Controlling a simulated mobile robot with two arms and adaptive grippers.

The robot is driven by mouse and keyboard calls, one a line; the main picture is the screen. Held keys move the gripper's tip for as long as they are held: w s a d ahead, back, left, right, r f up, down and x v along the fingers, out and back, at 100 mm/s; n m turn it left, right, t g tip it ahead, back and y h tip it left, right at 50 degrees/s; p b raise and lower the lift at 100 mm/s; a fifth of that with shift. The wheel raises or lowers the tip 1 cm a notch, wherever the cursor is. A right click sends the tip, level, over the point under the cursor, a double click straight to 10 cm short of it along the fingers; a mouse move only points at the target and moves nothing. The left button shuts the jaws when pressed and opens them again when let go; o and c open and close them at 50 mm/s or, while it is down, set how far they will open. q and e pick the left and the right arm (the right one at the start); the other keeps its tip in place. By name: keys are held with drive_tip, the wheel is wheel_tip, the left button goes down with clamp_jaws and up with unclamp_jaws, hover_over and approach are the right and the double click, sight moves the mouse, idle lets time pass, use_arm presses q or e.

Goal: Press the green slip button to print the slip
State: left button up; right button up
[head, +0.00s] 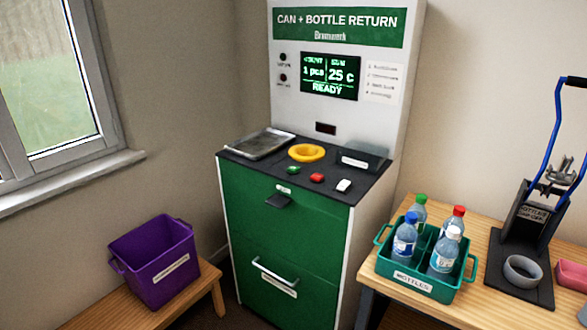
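The green slip button (293,170) sits on the black top of the green and white can and bottle return machine (290,225). It is at the left of a short row, with a red button (317,178) and a white button (344,186) to its right. Nothing covers the green button. The machine's screen (329,76) reads 1 pcs, 25 c and READY. A dark slot (325,128) is in the panel below the screen, with no paper seen in it. Neither of my grippers is in the head view.
A yellow ring (307,153), a metal tray (258,144) and a clear bin (363,158) are behind the buttons. A green bottle crate (412,278) and a blue-handled press (522,215) stand on the right table. A purple bin (155,265) stands on the left bench.

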use_arm(q)
clamp_jaws()
idle(1.3)
